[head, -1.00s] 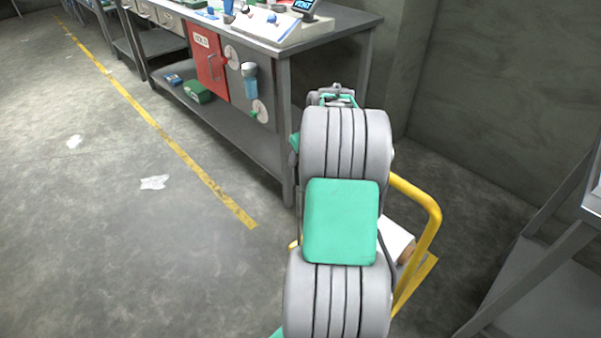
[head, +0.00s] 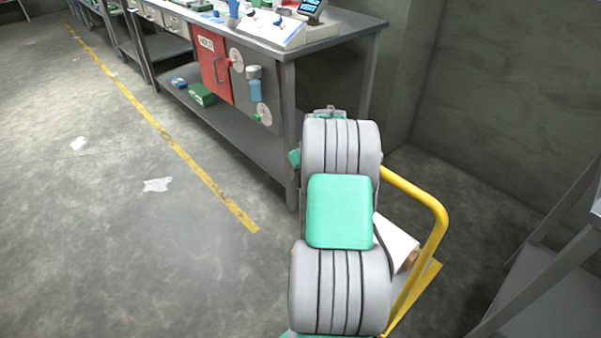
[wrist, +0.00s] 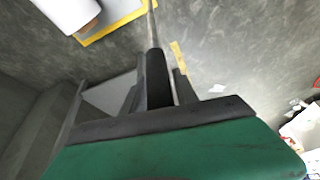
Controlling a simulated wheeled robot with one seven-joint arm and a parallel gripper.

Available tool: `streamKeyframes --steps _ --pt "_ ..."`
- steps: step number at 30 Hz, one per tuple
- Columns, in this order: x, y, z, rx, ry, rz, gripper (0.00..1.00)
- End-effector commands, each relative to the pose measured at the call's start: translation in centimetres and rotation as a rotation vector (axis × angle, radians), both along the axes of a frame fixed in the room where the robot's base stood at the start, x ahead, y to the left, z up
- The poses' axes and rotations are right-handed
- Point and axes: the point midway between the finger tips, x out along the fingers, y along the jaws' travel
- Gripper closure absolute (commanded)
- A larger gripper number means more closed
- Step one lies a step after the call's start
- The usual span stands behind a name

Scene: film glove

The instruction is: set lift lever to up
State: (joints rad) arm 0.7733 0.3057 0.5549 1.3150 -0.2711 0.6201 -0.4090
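No part is clearly marked as the lift lever, and I cannot tell which control it is. A white console (head: 283,38) with small blue parts and a lit screen (head: 312,9) stands on the bench top. Below it, the grey panel beside the red door carries an upper white dial (head: 236,60) with a red part and a lower white dial (head: 264,114) with a green part.
The grey bench (head: 345,28) has a leg close to my arm. A yellow-handled cart (head: 436,215) with a white roll (head: 394,238) stands right of my arm. Another grey table (head: 560,265) is at the right edge. Open floor lies left, with a yellow line (head: 165,137) and paper scraps.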

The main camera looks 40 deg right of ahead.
Motion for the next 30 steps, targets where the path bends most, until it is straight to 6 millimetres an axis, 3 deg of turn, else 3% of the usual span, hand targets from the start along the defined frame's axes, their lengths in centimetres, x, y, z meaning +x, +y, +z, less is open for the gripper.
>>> streamKeyframes --steps 12,30 --pt "-0.03 -0.03 0.02 0.000 0.000 0.000 1.00" --pt "-0.04 -0.03 0.03 0.000 0.000 -0.001 1.00"
